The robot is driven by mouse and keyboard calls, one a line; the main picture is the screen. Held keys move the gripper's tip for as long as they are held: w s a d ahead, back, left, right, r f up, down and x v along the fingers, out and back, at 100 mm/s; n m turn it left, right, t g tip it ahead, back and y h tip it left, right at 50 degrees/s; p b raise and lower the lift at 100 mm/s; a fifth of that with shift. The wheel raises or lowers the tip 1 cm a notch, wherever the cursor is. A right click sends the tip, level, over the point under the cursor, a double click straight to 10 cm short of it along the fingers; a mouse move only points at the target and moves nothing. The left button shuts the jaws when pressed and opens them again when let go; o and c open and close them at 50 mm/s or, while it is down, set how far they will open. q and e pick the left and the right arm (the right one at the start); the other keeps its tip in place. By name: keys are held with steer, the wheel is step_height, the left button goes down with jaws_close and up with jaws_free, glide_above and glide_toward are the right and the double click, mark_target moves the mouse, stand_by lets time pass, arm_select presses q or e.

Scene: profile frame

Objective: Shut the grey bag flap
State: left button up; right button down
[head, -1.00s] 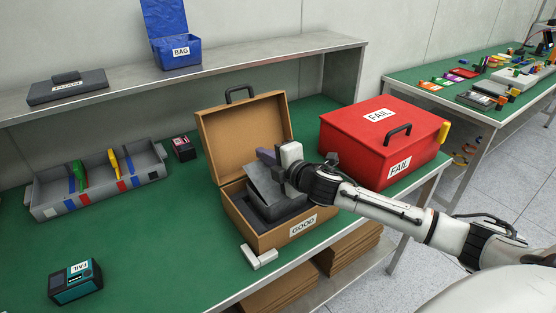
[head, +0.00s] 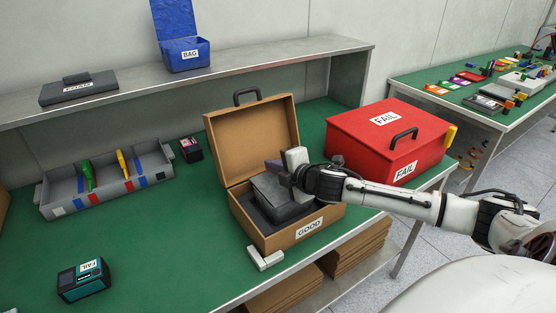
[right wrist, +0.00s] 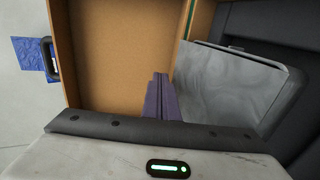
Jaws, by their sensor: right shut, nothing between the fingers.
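The grey bag (head: 287,208) sits in the brown case marked GOOD (head: 262,229). Its grey flap (head: 268,187) is down over the bag or nearly so; I cannot tell if it lies fully flat. The flap also shows as a pale grey panel in the right wrist view (right wrist: 240,90). Contact is unclear. My left gripper is not in view.
The case's lid (head: 252,140) stands open behind the bag. A red FAIL box (head: 375,150) is close on the right. A white block (head: 264,259) lies at the case's front. A grey tray (head: 105,190) and teal device (head: 83,280) are left, with bare green table between.

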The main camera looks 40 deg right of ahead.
step_height(320, 180, up, 14)
stand_by(0.6)
steer(key=shift+s+f, duration=0.1)
stand_by(0.4)
